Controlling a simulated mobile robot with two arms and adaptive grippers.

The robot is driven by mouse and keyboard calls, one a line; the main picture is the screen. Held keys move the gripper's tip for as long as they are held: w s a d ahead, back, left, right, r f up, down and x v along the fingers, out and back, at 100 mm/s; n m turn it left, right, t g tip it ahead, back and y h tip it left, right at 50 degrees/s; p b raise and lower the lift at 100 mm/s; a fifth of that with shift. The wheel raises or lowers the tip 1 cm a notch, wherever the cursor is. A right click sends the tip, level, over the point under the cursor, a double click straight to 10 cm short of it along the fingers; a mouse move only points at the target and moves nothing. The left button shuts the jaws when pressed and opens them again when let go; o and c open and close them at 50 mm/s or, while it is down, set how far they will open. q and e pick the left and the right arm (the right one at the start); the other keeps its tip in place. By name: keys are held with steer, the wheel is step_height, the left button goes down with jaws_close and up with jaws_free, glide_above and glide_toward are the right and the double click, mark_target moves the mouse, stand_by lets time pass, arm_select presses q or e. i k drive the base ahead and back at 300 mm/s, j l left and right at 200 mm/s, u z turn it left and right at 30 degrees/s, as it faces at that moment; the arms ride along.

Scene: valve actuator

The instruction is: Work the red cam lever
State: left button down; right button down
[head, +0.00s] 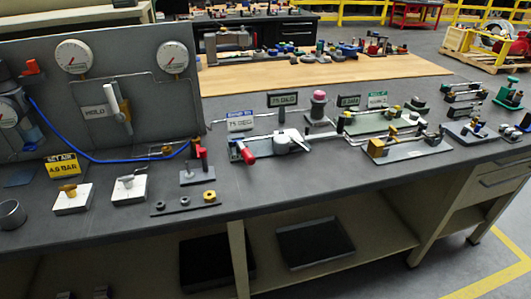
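Three red handle-like parts show in the head view, and I cannot tell for certain which is the cam lever. One red lever (200,152) stands upright on a small grey base on the bench, left of centre. A red-tipped handle (248,156) points toward the front from a grey plate carrying a white valve-like body (286,141). A small red lever (30,67) sits high on the grey upright panel at the far left. Neither of my grippers is in view, and nothing touches these parts.
A blue hose (100,159) hangs before the panel. Brass-fitted fixtures (408,146) crowd the right. The front strip is mostly clear.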

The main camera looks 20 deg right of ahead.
mark_target(241, 147)
steer(key=l+u, duration=0.2)
steer(key=l, duration=0.3)
steer(key=l+u, duration=0.2)
steer(key=l, duration=0.25)
steer(key=k+l+u, duration=0.2)
steer(key=l, duration=0.25)
steer(key=l+u, duration=0.2)
steer(key=l, duration=0.25)
steer(key=k+l+u, duration=0.2)
steer(key=l, duration=0.25)
